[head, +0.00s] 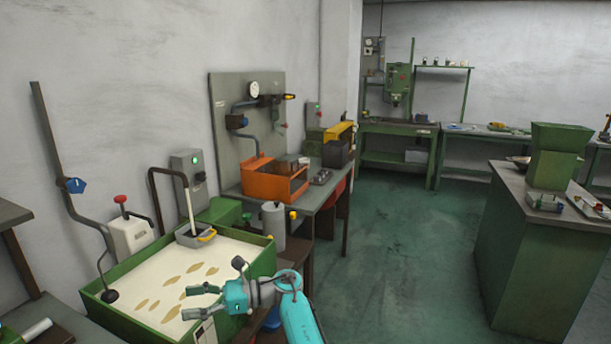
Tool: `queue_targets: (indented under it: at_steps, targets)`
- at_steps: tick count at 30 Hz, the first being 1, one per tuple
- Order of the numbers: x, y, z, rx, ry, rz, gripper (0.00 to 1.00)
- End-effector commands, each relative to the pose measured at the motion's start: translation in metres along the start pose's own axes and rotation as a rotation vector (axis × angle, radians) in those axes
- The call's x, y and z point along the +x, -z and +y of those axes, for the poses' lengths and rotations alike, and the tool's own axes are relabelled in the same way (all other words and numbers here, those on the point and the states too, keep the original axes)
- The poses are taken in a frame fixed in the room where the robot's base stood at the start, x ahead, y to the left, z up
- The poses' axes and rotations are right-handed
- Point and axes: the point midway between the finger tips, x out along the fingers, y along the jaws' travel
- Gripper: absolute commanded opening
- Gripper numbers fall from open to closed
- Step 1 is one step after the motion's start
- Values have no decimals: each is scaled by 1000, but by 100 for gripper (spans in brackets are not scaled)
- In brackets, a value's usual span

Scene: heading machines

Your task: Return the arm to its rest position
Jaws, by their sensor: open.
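My gripper (213,301) is in the lower middle of the head view, at the end of my teal arm. Its dark fingers are spread open, with nothing between them. The gripper appears in front of the right part of a green-rimmed tank (262,262) of pale liquid. I cannot tell its exact height over the tank. Several brownish leaf-shaped patches show on the pale surface.
A grey ladle-like tool (196,236) sits at the tank's back edge. An orange box (272,184) stands on a bench behind. A green cabinet (520,262) is at the right. The green floor (400,250) between is clear.

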Motion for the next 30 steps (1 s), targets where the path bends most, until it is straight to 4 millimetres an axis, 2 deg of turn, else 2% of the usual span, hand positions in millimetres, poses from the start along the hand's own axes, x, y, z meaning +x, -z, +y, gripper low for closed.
queue_targets:
  at_steps: [8, 14, 23, 30]
  targets:
    - [-10, 22, 8, 65, 44, -55, 69]
    - [-23, 46, 20, 145, 95, -121, 69]
    - [-57, 96, 57, 342, 210, -296, 69]
    - [-89, 130, 96, 511, 293, -449, 69]
